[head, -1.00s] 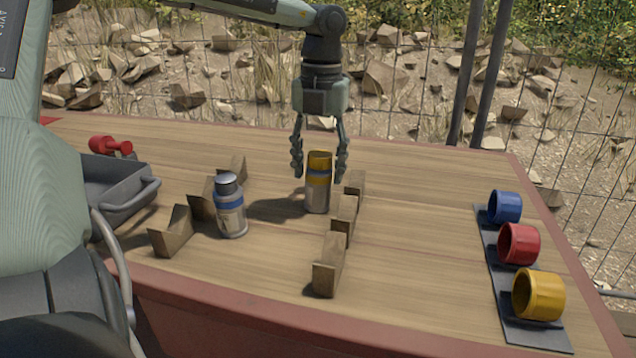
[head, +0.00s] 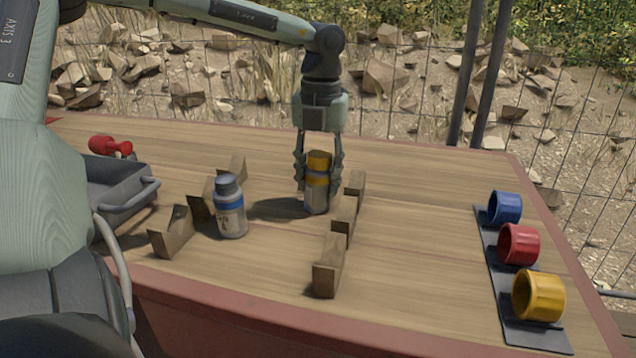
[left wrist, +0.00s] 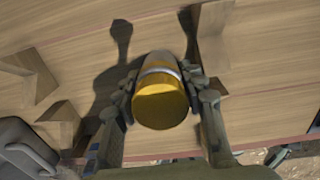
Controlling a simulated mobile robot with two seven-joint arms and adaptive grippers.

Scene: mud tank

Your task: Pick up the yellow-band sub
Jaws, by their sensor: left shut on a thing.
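The yellow-band sub (head: 317,180) is a silver cylinder with a yellow top and a yellow band, upright on the wooden table. In the left wrist view its yellow top (left wrist: 160,103) sits between the fingers. My left gripper (head: 318,182) points straight down and is shut on the sub, one finger on each side. The left wrist view shows the fingers (left wrist: 160,95) against its sides. The sub's base appears to rest on the table. My right gripper is not in view.
A blue-band sub (head: 230,208) stands to the left among wooden notched blocks (head: 172,234). More blocks (head: 329,267) stand right of the yellow-band sub. Blue, red and yellow rings (head: 539,296) stand on a dark strip at right. A grey tray (head: 118,190) is at left.

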